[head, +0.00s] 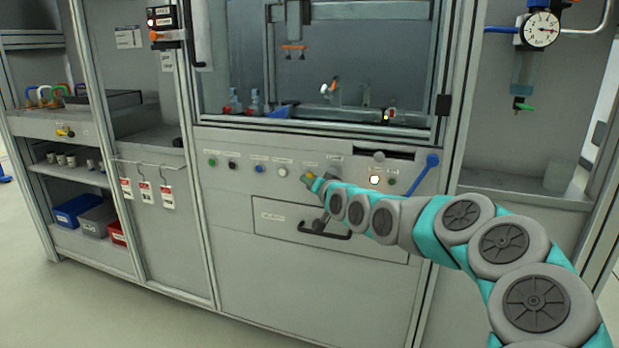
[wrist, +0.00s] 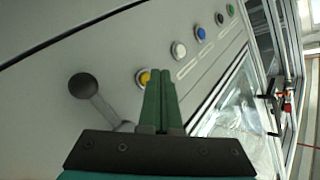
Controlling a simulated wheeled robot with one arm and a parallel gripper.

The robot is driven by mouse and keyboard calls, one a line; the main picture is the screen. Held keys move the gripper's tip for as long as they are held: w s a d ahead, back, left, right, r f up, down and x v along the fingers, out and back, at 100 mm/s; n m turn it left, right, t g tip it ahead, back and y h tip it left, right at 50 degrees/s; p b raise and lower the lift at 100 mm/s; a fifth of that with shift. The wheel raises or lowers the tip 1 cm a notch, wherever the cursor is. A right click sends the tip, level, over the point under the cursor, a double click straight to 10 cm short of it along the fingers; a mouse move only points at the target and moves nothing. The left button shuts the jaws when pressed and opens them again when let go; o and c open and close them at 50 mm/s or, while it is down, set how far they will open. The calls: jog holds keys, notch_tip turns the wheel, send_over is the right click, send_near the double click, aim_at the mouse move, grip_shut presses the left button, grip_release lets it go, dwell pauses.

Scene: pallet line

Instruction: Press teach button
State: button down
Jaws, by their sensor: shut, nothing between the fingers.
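A row of round buttons runs along the grey panel; their labels are too small to read, so I cannot tell which is the teach button. In the wrist view a yellow button (wrist: 143,77) sits just left of my gripper's fingertips (wrist: 161,76), partly covered by them. Whether they touch it, I cannot tell. My gripper is shut and empty. In the head view my gripper (head: 308,179) reaches the panel at the right end of the row. A white button (head: 282,172), blue button (head: 259,169), black button (head: 232,166) and green button (head: 212,162) follow to the left.
A dark knobbed lever (wrist: 84,87) sticks out from the panel near my gripper. A drawer (head: 275,217) with a black handle lies below the buttons. A blue lever (head: 430,164) and a lit white button (head: 375,180) are to the right. The glazed enclosure (head: 320,60) is above.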

jog(key=shift+w+r+p, duration=0.15)
jog(key=shift+w+p, duration=0.1)
jog(key=shift+p, duration=0.25)
dwell(0.3)
jog(key=shift+w+d, duration=0.15)
jog(key=shift+w, duration=0.05)
jog(key=shift+w+p, duration=0.2)
jog(key=shift+p, duration=0.3)
dwell(0.4)
jog(key=shift+w+d, duration=0.1)
jog(key=shift+w, duration=0.1)
jog(key=shift+s+b, duration=0.2)
jog(key=shift+b, duration=0.1)
dwell(0.3)
jog(key=shift+s+b, duration=0.3)
jog(key=shift+b, duration=0.4)
jog(key=shift+s+f+b, duration=0.2)
jog(key=shift+b, duration=0.15)
jog(key=shift+s+a, duration=0.2)
jog(key=shift+a, duration=0.05)
